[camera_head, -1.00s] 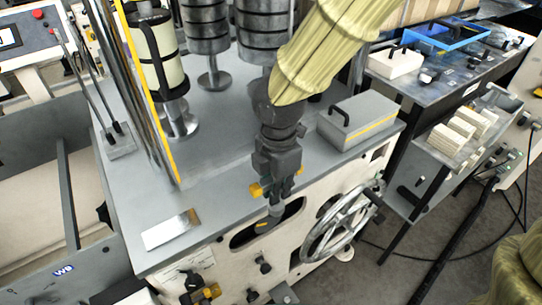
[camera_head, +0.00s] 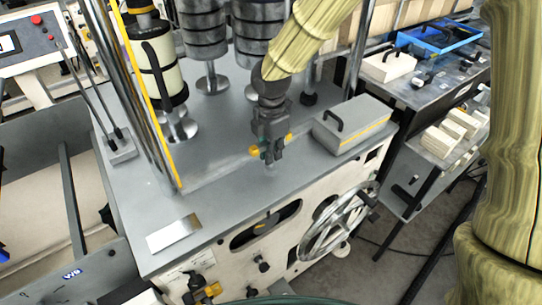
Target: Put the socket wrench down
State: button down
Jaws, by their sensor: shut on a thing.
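My gripper (camera_head: 270,160) points down over the grey top of the machine (camera_head: 225,195), near its front edge. Its dark fingers are shut, with yellow parts on both sides. The socket wrench in its grasp is mostly hidden by the fingers and cannot be told apart from them. Bare grey surface lies below and around the fingertips. I cannot tell how high the fingertips are above it.
A grey box with a black handle (camera_head: 350,124) stands right of my gripper. A shiny metal plate (camera_head: 174,234) lies front left. Dark cylinders (camera_head: 203,30) on stands are behind. A handwheel (camera_head: 338,222) and oval slot (camera_head: 266,226) are on the front face.

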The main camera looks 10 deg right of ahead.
jog(key=shift+w, duration=0.25)
jog(key=shift+w+f+p, duration=0.1)
jog(key=shift+f+p, duration=0.05)
jog(key=shift+p, duration=0.15)
jog(key=shift+f+p, duration=0.6)
jog(key=shift+f, duration=1.05)
jog(key=shift+f, duration=0.1)
jog(key=c, duration=1.5)
grip_release()
notch_tip(320, 180, up, 12)
jog(key=b, duration=0.2)
jog(key=shift+b, duration=0.3)
